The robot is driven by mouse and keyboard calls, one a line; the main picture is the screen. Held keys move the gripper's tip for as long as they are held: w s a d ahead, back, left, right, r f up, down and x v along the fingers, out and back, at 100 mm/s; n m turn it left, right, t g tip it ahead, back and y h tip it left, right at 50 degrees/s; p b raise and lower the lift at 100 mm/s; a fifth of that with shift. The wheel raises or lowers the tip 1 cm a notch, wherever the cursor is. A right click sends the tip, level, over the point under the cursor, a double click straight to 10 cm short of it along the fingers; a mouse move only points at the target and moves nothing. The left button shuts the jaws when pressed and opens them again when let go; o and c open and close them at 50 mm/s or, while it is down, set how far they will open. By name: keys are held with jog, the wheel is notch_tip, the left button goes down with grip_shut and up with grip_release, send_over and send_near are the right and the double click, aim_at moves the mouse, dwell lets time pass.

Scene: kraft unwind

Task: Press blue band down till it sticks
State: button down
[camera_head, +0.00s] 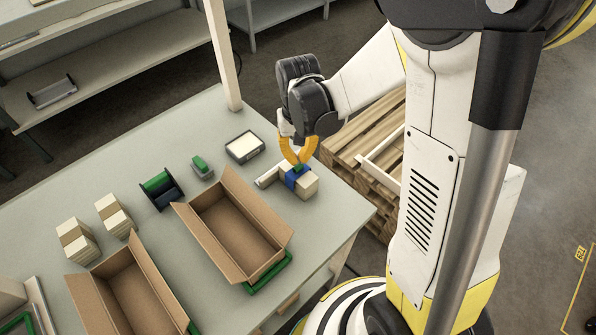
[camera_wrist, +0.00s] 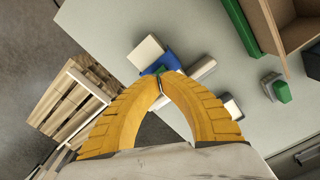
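The blue band (camera_head: 294,179) is wrapped around a cream stack (camera_head: 309,186) on the table near its right corner. In the wrist view the blue band (camera_wrist: 160,65) shows just beyond the fingertips, beside the cream block end (camera_wrist: 146,51). My gripper (camera_head: 298,163) points down over the band, its yellow curved fingers brought together at the tips. In the wrist view my gripper (camera_wrist: 160,79) has its tips close together. The contact is partly hidden.
A white roll (camera_head: 267,178) lies beside the stack. An open carton (camera_head: 240,228), a black-framed tray (camera_head: 245,147), a green block (camera_head: 202,166) and a dispenser (camera_head: 160,188) stand to the left. Two brown-banded stacks (camera_head: 76,240) stand farther left. Wooden pallets (camera_head: 370,150) are beyond the table edge.

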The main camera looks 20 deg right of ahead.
aim_at(298, 167)
jog(key=shift+f+b, duration=1.25)
jog(key=shift+f, duration=0.05)
dwell(1.2)
jog(key=shift+r, duration=0.1)
dwell(0.4)
jog(key=shift+r+p, duration=2.5)
jog(key=shift+r, duration=0.95)
jog(key=shift+s+r, duration=0.15)
jog(key=shift+r, duration=0.15)
jog(key=s+r+t+b, duration=0.3)
jog(key=s+b, duration=0.1)
jog(key=s, duration=0.2)
jog(key=s+r+n+t+b, duration=0.1)
jog(key=s+r+t+b, duration=0.2)
jog(key=s+t+b, duration=0.1)
jog(key=shift+s, duration=0.85)
